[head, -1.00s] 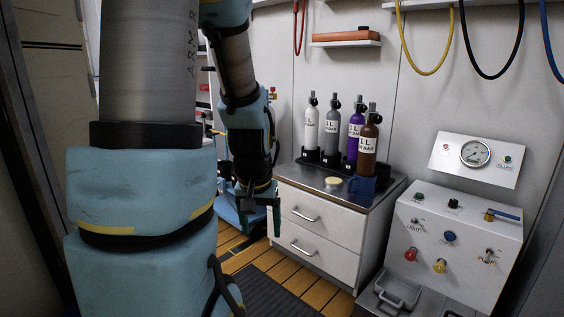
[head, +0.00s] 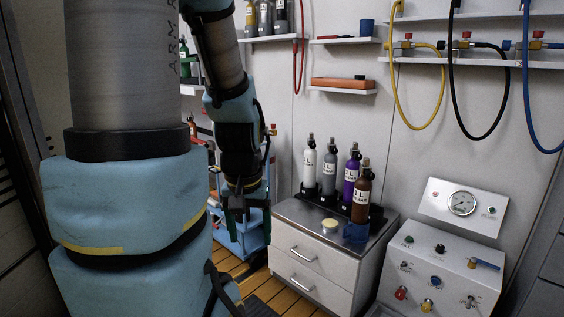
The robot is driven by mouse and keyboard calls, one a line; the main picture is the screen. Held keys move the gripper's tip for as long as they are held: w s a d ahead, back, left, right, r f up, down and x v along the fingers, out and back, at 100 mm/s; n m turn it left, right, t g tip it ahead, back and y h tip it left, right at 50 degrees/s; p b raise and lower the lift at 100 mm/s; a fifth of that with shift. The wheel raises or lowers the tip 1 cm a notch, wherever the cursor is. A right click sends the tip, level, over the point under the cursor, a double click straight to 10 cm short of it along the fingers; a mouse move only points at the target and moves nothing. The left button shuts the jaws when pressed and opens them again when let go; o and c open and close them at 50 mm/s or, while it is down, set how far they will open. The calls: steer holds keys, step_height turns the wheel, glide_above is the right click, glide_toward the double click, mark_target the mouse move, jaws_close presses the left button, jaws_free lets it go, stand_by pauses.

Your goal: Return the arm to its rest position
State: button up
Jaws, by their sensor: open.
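My arm hangs down in the left half of the head view, with its blue-covered links close to the camera. My gripper (head: 247,222) points downward at the end of the arm, left of the white drawer cabinet. Its fingers look apart with nothing between them, though they are dark and small here. It hangs in front of a blue cart (head: 240,240), apart from the cabinet.
The drawer cabinet (head: 305,262) carries several bottles, including a purple one (head: 351,172) and a brown one (head: 362,195), a blue cup (head: 355,232) and a small tin (head: 330,227). A white panel box (head: 440,270) stands right. Hoses hang above. Slatted floor (head: 290,300) shows below.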

step_height(320, 180, up, 14)
steer(key=p, duration=1.2)
steer(key=shift+r, duration=0.2)
